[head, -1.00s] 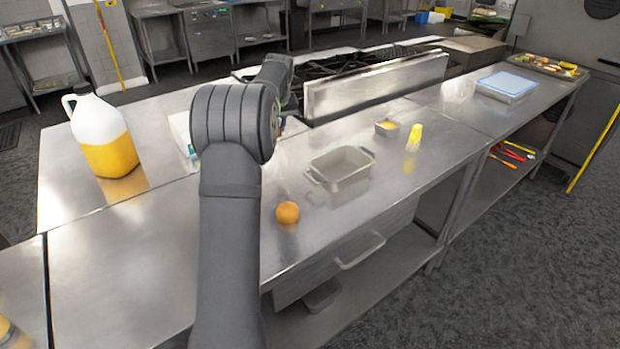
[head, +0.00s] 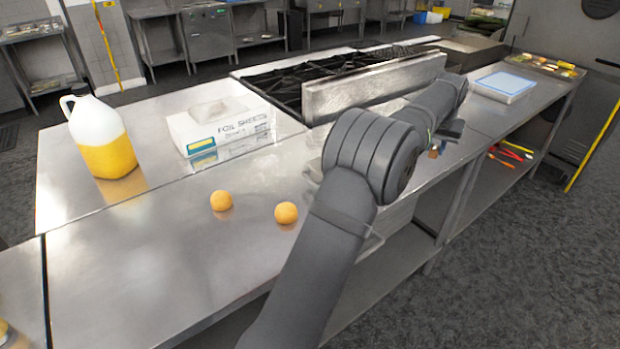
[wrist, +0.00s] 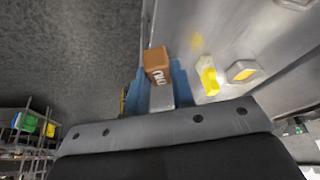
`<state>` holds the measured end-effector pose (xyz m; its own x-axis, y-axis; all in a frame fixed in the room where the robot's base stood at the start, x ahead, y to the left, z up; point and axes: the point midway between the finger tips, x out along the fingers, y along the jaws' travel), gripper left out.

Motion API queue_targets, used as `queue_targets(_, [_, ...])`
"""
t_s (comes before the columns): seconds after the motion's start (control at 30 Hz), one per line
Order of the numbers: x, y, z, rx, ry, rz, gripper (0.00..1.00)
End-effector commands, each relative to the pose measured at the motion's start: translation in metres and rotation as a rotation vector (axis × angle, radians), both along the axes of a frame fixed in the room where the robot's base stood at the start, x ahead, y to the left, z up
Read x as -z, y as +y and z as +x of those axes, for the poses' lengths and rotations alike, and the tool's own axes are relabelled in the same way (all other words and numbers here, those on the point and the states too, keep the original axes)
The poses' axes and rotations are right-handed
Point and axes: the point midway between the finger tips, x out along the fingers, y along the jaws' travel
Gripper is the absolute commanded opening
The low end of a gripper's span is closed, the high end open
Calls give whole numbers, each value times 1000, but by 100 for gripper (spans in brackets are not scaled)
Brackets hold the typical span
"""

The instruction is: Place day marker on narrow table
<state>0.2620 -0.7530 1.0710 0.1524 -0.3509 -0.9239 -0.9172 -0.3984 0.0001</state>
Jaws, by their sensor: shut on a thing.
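In the wrist view, my gripper (wrist: 161,88) is shut on a small brown block (wrist: 157,60) with white lettering, which appears to be the day marker. Its blue fingers stand on either side of the block. In the head view, my gripper (head: 440,145) is past the right part of the long steel counter, near its front edge, and a bit of the brown block (head: 433,154) shows below it. I cannot tell whether the block touches anything. Which surface is the narrow table is not clear; a steel counter (head: 530,108) continues at the right.
A yellow object (wrist: 209,80) and a small container with orange content (wrist: 243,71) stand beside the block in the wrist view. Two oranges (head: 221,200) (head: 286,213), a foil box (head: 220,125) and a jug (head: 100,135) are on the left counter. A blue-lidded tray (head: 505,85) stands right.

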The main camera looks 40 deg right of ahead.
Motion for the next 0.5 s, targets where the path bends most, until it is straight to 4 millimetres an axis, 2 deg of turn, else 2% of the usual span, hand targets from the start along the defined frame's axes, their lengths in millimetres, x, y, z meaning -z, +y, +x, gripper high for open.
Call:
queue_targets(0.1, [0,-4,-9,17,0,-1,1])
queue_targets(0.23, [3,-4,-4,17,0,0,1])
queue_targets(0.37, [17,-6,18,14,1,2,1])
queue_targets(0.5, [37,-9,51,13,0,1,1])
